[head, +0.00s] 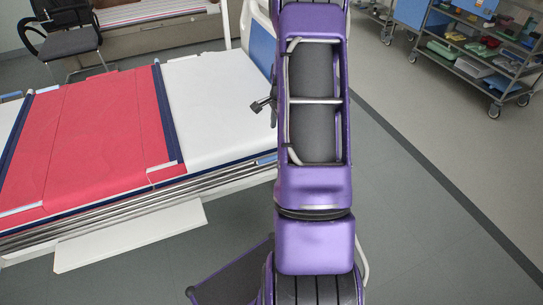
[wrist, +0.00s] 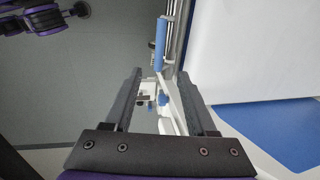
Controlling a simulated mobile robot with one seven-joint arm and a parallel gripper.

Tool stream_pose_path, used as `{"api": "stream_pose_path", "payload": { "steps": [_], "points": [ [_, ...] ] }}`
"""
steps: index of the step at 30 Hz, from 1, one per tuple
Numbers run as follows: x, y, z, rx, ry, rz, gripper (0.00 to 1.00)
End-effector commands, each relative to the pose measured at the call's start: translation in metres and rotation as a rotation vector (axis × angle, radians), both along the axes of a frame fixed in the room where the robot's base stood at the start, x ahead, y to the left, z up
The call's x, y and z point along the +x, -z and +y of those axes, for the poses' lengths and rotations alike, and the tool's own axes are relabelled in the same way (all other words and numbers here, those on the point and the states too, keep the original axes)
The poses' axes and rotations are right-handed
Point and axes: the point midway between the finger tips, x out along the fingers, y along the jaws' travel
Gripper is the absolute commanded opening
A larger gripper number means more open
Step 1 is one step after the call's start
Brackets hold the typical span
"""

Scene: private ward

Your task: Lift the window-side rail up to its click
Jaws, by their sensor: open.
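In the head view a bed (head: 205,95) stands at the left with a white sheet and a red cover. Silver rail bars (head: 110,212) run low along its near side, below the mattress. I cannot tell whether this is the window-side rail. My gripper (wrist: 160,74) is open in the wrist view, its two dark fingers apart with nothing held. Beyond the fingertips is a blue cylindrical grip (wrist: 161,42) beside a silver bar. White bed-frame parts show between the fingers, lower down. In the head view my arm hides the gripper and part of the bed's end.
A white panel (head: 130,236) juts out low beside the bed. A dark office chair (head: 68,38) stands behind it at the left. A metal shelf cart (head: 480,50) with trays is at the back right. The floor on the right is clear.

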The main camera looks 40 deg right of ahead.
Motion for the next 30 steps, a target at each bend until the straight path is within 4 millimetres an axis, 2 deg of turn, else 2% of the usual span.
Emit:
{"api": "stream_pose_path", "payload": {
  "steps": [12, 18, 24, 30],
  "points": [
    [0.016, 0.091, -0.003, 0.002, 0.0, 0.003, 0.57],
    [0.023, 0.129, -0.006, 0.0, 0.0, 0.002, 0.57],
    [0.029, 0.15, -0.007, 0.0, 0.001, 0.0, 0.57],
    [0.03, 0.156, -0.007, -0.001, -0.001, 0.0, 0.57]
  ]
}}
